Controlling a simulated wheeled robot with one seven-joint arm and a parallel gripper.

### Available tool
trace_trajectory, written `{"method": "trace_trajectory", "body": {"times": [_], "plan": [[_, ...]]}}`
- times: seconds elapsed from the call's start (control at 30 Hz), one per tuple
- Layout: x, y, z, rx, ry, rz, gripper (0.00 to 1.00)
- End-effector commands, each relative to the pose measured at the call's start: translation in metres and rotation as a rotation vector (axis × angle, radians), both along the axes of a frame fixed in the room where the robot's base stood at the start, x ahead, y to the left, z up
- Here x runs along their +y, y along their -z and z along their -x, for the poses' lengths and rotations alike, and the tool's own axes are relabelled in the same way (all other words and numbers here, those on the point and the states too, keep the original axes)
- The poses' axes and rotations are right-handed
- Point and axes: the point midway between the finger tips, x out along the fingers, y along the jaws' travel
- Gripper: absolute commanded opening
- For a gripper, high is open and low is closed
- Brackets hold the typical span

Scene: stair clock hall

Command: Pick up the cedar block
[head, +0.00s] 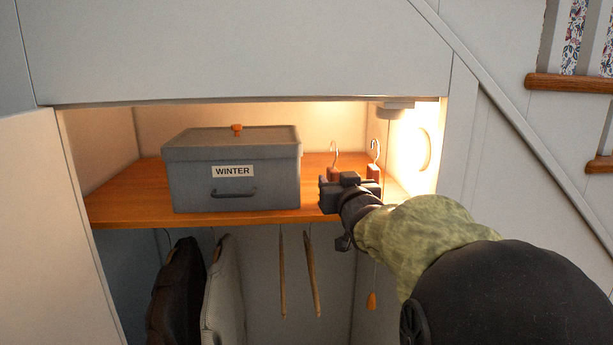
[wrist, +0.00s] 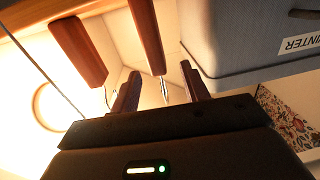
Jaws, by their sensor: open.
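Two reddish-brown wooden blocks with metal hooks stand on the shelf, right of the grey box; I cannot tell which is the cedar block. In the head view the left block (head: 333,172) is partly hidden behind my gripper (head: 333,187), and the right block (head: 373,172) stands just beyond it. In the wrist view the block nearer the box (wrist: 147,35) lies ahead of the gap between the fingers, its hook tip showing between them. The other block (wrist: 78,50) is left of the fingers. My gripper (wrist: 160,84) is open and holds nothing.
A round lamp (head: 424,150) glows on the right wall. Dark and pale coats and hangers hang below the shelf. The cupboard's top panel overhangs the opening.

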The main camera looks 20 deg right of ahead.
Motion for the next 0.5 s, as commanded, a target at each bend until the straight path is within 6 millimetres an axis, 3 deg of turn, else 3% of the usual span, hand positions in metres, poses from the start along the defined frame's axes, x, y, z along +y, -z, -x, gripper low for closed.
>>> {"method": "trace_trajectory", "body": {"times": [0.13,0.5], "plan": [[-0.0025,-0.0016,-0.0135,0.0,-0.001,0.0,0.45],[-0.0031,-0.0006,-0.0159,0.0,0.0,0.0,0.45]]}}
